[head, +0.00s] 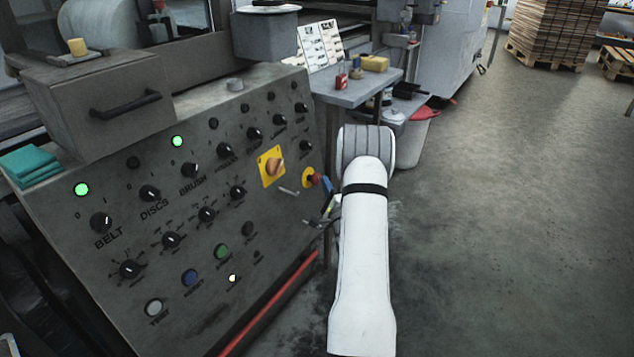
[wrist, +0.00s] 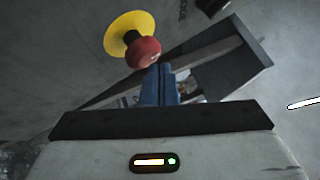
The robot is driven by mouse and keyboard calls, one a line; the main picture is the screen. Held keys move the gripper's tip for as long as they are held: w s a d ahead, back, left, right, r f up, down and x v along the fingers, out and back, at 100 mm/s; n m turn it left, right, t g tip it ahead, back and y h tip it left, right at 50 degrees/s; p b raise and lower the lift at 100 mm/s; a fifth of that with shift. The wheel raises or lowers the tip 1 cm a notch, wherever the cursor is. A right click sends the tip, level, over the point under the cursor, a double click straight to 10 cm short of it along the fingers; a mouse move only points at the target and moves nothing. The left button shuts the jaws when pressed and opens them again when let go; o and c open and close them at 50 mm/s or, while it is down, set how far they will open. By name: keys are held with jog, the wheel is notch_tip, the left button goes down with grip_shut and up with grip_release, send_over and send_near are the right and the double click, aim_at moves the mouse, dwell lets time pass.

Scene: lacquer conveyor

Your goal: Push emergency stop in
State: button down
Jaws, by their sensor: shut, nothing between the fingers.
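The emergency stop (head: 312,180) is a red mushroom button on a yellow round plate, at the right edge of the grey control panel (head: 110,250). In the wrist view the red button (wrist: 144,52) stands out from its yellow disc (wrist: 127,32) on a dark stem. My gripper (head: 327,184) is beside the button, with its blue fingertips close to it. In the wrist view my shut, empty fingers (wrist: 159,78) point at the lower right side of the red head. I cannot tell whether they touch it.
A yellow plate with an orange rotary switch (head: 272,166) sits left of the button, above a small lever (head: 289,191). Several black knobs and lit green lamps cover the panel. A grey side table (head: 357,88) stands behind. The floor (head: 500,200) to the right is clear.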

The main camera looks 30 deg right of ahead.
jog(key=shift+w+a, duration=0.2)
jog(key=shift+w, duration=0.25)
dwell(0.4)
jog(key=shift+s, duration=0.1)
jog(key=shift+s+d+r+b, duration=0.1)
jog(key=shift+s+d+b, duration=0.25)
jog(key=shift+s, duration=0.4)
jog(key=s, duration=0.1)
jog(key=s+d, duration=0.1)
jog(key=s, duration=0.1)
jog(key=s+d+r, duration=0.1)
jog(key=shift+s, duration=0.3)
jog(key=shift+w+a, duration=0.1)
dwell(0.6)
